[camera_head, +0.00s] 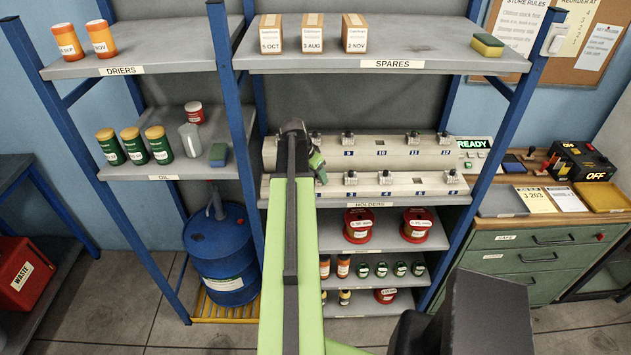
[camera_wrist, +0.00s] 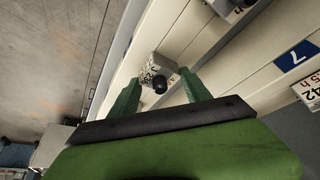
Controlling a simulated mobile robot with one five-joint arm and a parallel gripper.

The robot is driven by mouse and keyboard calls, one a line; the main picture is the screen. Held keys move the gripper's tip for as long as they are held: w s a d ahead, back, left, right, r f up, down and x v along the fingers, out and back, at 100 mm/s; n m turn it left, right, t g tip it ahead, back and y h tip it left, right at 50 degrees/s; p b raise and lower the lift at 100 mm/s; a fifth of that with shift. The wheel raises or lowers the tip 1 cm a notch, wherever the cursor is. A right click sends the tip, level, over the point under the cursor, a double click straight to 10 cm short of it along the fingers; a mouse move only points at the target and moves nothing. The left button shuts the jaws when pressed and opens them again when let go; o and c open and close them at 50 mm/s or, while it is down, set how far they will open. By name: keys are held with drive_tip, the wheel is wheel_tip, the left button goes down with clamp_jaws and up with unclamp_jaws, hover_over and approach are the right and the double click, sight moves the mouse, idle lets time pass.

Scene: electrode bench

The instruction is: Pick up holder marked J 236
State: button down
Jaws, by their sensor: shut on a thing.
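In the wrist view a small grey holder (camera_wrist: 152,68) with a white label and a dark round knob sits between the green fingers of my gripper (camera_wrist: 160,88). The label is tilted and small; it seems to start with J 2, and I cannot read the rest surely. My gripper is shut on this holder, which is at the pale holder rack. I cannot tell whether it is clear of its slot. In the head view my gripper (camera_head: 317,164) is at the left end of the rack, and my arm hides most of that spot.
The pale two-tier rack (camera_head: 400,184) carries several other holders with numbered blue tags. A holder (camera_wrist: 308,90) stands near the blue 7 tag in the wrist view. Blue shelf posts (camera_head: 237,110) flank the rack, and the SPARES shelf (camera_head: 430,62) is above it.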

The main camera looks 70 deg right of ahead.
drive_tip(key=shift+r+p, duration=0.55)
wheel_tip(320, 180, up, 4)
drive_tip(key=p, duration=0.4)
drive_tip(key=s+a+r+p, duration=0.4)
drive_tip(key=s+r+p, duration=0.2)
drive_tip(key=s, duration=0.5)
drive_tip(key=shift+w, duration=0.1)
